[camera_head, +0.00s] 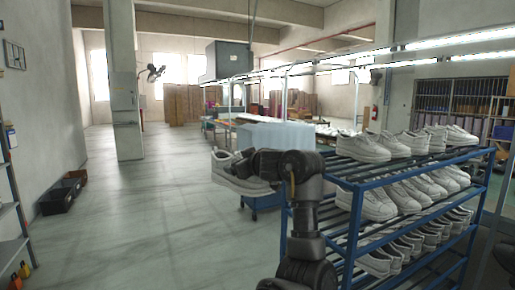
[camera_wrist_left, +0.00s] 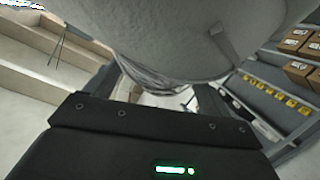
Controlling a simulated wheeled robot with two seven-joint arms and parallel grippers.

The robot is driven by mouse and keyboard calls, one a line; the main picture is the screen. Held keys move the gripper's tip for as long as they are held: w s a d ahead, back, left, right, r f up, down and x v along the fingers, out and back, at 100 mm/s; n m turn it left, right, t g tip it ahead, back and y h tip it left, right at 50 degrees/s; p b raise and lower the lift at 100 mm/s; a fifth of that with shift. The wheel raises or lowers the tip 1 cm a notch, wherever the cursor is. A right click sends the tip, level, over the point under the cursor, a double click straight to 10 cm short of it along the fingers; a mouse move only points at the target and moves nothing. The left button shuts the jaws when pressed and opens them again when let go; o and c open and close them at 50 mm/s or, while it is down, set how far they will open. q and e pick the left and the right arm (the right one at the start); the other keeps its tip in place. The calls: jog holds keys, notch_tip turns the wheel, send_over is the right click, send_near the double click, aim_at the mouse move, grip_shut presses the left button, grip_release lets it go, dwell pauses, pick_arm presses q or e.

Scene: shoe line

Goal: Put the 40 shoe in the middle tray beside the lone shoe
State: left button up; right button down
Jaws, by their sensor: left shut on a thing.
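A white shoe (camera_head: 238,180) hangs left of my arm in the head view, clear of the rack. My left gripper (camera_head: 245,166) is shut on it, with the fingertips partly hidden by the shoe and the wrist. In the left wrist view the pale shoe (camera_wrist_left: 190,40) fills the top, close above the dark gripper body (camera_wrist_left: 150,135). No size number is readable on it. I cannot pick out the middle tray or the lone shoe. My right gripper is not in view.
A blue rack (camera_head: 345,183) with several rows of white shoes stands at the right, close to my arm. A blue cart (camera_head: 262,202) is behind the held shoe. Dark bins (camera_head: 57,197) lie by the left wall. The floor (camera_head: 150,220) between is clear.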

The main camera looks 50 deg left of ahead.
pick_arm(q)
jog(key=s+a+f+n+g, duration=0.1)
jog(key=s+a+f+g, duration=0.1)
jog(key=a+f, duration=1.3)
jog(key=w+d+f+m+t+h, duration=0.6)
jog(key=w+d+f+m+t, duration=0.3)
jog(key=w+d+f+t, duration=0.35)
jog(key=s+d+f+m+h, duration=0.2)
jog(key=d+f+h, duration=0.1)
jog(key=d, duration=0.9)
jog(key=s+d+f+m+h, duration=0.2)
jog(key=d+f+m+h, duration=0.1)
jog(key=d, duration=0.8)
jog(key=s+d+r+m+h, duration=0.1)
jog(key=s+d+r, duration=0.2)
jog(key=s+d, duration=0.3)
jog(key=s+d+r+m+t+h, duration=0.1)
jog(key=s+d+r+h, duration=0.1)
jog(key=s+d, duration=0.5)
jog(key=d+r, duration=0.1)
jog(key=d, duration=0.3)
jog(key=shift+s+d, duration=0.25)
jog(key=shift+s, duration=0.05)
